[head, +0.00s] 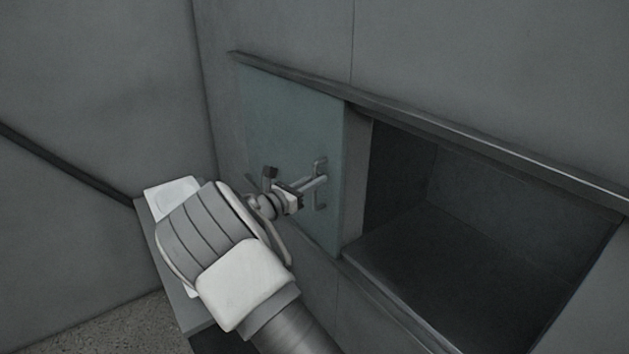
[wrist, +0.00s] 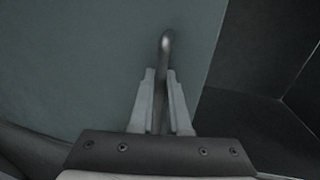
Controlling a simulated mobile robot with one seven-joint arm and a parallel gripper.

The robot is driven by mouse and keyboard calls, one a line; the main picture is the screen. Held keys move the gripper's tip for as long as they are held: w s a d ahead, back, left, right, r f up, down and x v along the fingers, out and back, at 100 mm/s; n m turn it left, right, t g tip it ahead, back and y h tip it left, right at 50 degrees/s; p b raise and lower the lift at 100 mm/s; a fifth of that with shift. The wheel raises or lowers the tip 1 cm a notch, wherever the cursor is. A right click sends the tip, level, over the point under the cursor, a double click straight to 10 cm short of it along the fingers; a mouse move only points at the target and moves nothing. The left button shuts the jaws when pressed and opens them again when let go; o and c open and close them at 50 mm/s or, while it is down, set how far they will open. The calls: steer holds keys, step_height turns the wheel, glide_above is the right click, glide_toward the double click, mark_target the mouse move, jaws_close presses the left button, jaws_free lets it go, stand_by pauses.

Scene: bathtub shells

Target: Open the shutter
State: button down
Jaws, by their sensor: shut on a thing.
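The shutter (head: 285,115) is a flat grey-green sliding panel at the left of the wall opening, between an upper and a lower rail. It also fills the left of the wrist view (wrist: 60,70). Its metal handle (head: 320,165) is a vertical bar near the panel's right edge. My gripper (head: 316,184) reaches the handle from the left. In the wrist view its two fingers (wrist: 160,85) are closed around the handle bar (wrist: 166,45), whose top end shows beyond the fingertips. The lower part of the bar is hidden by the gripper there.
The dark recess (head: 480,220) to the right of the shutter is uncovered and looks empty. The upper rail (head: 450,130) runs along the wall above it. A narrow ledge with a white item (head: 172,195) stands at the left, close to my arm.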

steer(key=shift+w+a+r, duration=0.1)
stand_by(0.3)
steer(key=c, duration=1.2)
jaws_free()
steer(key=shift+o, duration=0.2)
steer(key=b+v, duration=0.1)
steer(key=v, duration=1.6)
steer(key=shift+a, duration=0.15)
